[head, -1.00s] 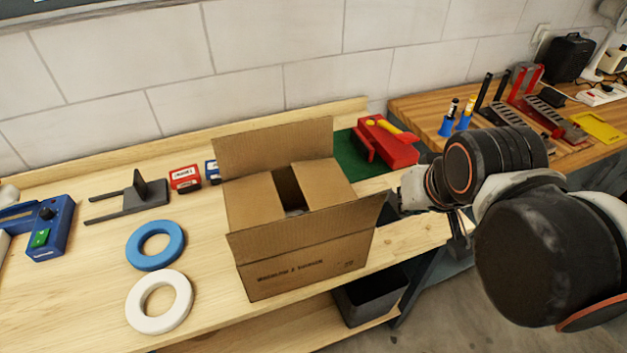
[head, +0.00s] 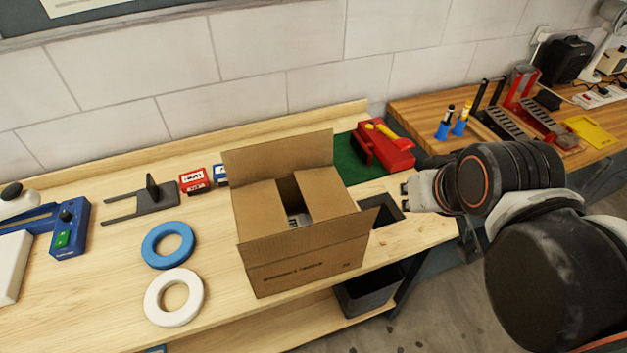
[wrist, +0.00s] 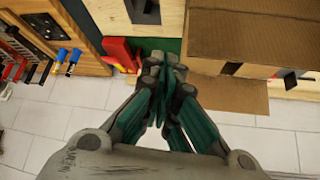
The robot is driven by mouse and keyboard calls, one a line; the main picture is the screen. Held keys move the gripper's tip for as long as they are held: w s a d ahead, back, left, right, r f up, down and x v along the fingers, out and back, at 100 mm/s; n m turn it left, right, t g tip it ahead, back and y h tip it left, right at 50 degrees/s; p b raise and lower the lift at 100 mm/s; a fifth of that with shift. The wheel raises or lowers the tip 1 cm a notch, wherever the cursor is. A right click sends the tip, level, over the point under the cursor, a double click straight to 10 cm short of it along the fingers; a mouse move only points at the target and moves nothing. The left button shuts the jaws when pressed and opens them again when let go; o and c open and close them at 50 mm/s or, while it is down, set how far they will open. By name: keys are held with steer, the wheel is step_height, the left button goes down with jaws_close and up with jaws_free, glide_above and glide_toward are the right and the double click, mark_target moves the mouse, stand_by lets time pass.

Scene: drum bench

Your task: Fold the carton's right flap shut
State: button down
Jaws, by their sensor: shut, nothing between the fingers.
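The brown cardboard carton (head: 305,270) stands on the wooden bench. Its back flap (head: 278,160) and front flap (head: 300,240) stand up. Its left flap (head: 260,208) and right flap (head: 330,195) lean inward over the opening, with a dark gap between them showing part of a light item inside. My gripper (head: 413,190) is to the right of the carton, apart from it, fingertips unclear there. In the wrist view my gripper (wrist: 165,72) is shut and empty, with the carton (wrist: 250,35) beside it at upper right.
A black tray (head: 384,212) lies between carton and gripper. A red tool (head: 385,146) sits on a green mat behind. Blue (head: 168,245) and white (head: 174,298) rings lie left of the carton. A dark bin (head: 365,295) is below the bench.

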steer(key=r, duration=0.1)
steer(key=m+g+y, duration=0.1)
steer(key=m+g, duration=0.7)
steer(key=m, duration=0.7)
glide_above(311, 202)
steer(key=d, duration=0.2)
steer(key=f, duration=0.2)
steer(key=f+b, duration=0.1)
steer(key=f, duration=0.3)
steer(key=a+f+b, duration=0.1)
steer(key=f, duration=0.3)
steer(key=f+b, duration=0.1)
steer(key=f, duration=0.4)
steer(key=shift+w+a, duration=0.1)
steer(key=shift+a, duration=0.1)
steer(key=shift+a+f+b, duration=0.15)
steer(key=shift+f+b, duration=0.7)
steer(key=shift+f, duration=0.05)
steer(key=shift+r, duration=0.15)
